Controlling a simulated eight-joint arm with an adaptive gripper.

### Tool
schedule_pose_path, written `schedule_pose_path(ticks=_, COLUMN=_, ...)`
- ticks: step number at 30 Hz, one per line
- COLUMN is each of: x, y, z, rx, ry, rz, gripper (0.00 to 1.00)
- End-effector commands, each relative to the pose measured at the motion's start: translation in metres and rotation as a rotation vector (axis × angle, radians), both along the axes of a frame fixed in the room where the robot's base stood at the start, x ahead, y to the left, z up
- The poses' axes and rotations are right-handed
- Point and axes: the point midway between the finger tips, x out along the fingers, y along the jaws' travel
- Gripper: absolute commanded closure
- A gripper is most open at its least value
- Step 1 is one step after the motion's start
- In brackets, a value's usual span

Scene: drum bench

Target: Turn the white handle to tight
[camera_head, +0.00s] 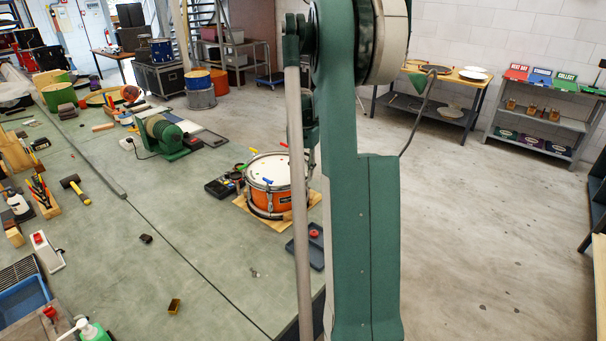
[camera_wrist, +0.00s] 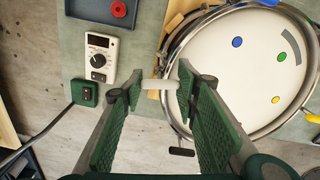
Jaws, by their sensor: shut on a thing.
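The white handle (camera_wrist: 160,85) is a short bar at the near left edge of the drum (camera_wrist: 235,75) in the wrist view. My gripper (camera_wrist: 159,86) is shut on it, one green finger on each side. The drum has a white head with blue, green and yellow dots and a grey arc mark. In the head view the orange drum (camera_head: 268,202) stands on a wooden board, with coloured handles around its rim. My arm covers its right side there, and my gripper and the white handle are hidden.
In the wrist view a white meter with a dial (camera_wrist: 100,58), a green switch box (camera_wrist: 85,93) and a blue-grey tray (camera_wrist: 110,10) lie left of the drum. A dark bar (camera_wrist: 181,151) shows between my fingers. The bench front (camera_head: 215,310) is mostly clear.

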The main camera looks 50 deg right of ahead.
Motion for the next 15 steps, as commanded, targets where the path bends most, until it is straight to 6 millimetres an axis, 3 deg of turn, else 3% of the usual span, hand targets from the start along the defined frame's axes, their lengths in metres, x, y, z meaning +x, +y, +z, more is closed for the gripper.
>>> schedule_pose_path(ticks=15, x=0.0002, y=-0.0005, z=0.0003, rx=-0.001, ry=0.000, rz=-0.488, gripper=0.81)
